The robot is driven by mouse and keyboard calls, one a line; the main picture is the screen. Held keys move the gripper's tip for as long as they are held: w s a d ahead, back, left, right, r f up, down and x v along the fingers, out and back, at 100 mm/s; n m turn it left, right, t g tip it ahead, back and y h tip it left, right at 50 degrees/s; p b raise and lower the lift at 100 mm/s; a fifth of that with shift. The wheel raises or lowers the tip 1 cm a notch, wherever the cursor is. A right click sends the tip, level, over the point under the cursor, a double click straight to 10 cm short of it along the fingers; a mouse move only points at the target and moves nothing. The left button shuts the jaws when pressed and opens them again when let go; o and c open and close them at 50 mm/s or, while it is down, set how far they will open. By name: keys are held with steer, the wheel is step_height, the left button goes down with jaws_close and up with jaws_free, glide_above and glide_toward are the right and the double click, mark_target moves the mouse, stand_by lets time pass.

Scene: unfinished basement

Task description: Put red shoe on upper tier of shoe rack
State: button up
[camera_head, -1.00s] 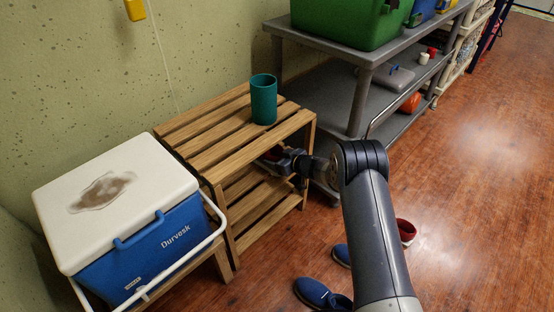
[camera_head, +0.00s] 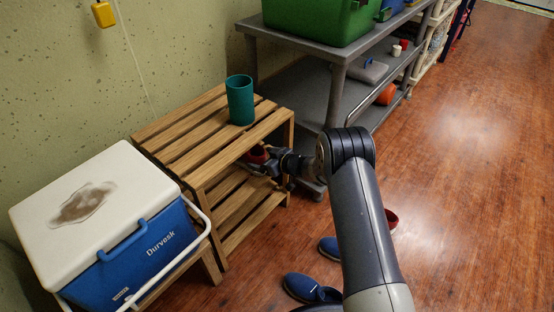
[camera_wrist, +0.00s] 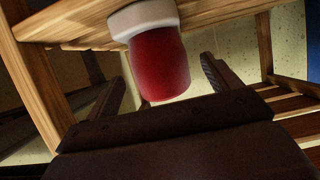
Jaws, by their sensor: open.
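A red shoe (camera_head: 258,155) with a white sole is inside the wooden shoe rack (camera_head: 228,157), on the slatted tier just under the top. In the wrist view the red shoe (camera_wrist: 160,62) has its sole against the slats, which show at the picture's top. My gripper (camera_head: 262,167) reaches into the rack from its open right side. In the wrist view my gripper (camera_wrist: 162,88) is open, with one finger on each side of the shoe and gaps visible. Another red shoe (camera_head: 391,219) is on the floor, partly hidden behind my arm.
A teal cup (camera_head: 240,100) stands on the rack's top. A blue and white cooler (camera_head: 135,255) sits left of the rack. Blue shoes (camera_head: 308,289) (camera_head: 330,247) lie on the floor. A grey cart (camera_head: 335,85) stands behind. The floor at right is clear.

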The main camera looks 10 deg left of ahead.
steer(key=p+v, duration=0.2)
steer(key=v, duration=0.7)
